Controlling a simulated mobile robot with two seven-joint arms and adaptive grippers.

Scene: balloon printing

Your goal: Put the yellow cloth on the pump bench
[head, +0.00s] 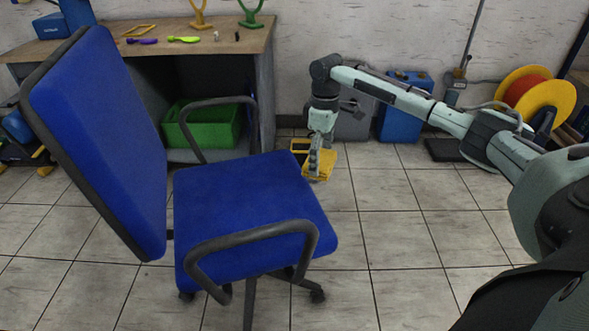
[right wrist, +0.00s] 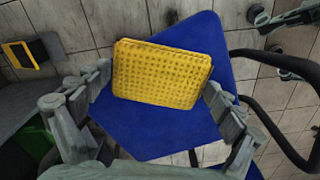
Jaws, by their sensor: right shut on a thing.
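The yellow cloth (head: 324,166) is a folded, waffle-textured pad. My right gripper (head: 315,168) is shut on it and holds it in the air beyond the blue chair's seat in the head view. In the right wrist view the cloth (right wrist: 162,75) lies between the two fingers, with the blue seat behind it. A wooden-topped bench (head: 165,42) stands against the wall at the back left. I cannot tell for sure that it is the pump bench. My left gripper is not in view.
The blue office chair (head: 250,212) with black armrests stands in front of the bench. A green crate (head: 205,127) is under the bench. Stands and small coloured items are on the bench top. An orange reel (head: 530,92) is at right. Tiled floor is clear in the middle.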

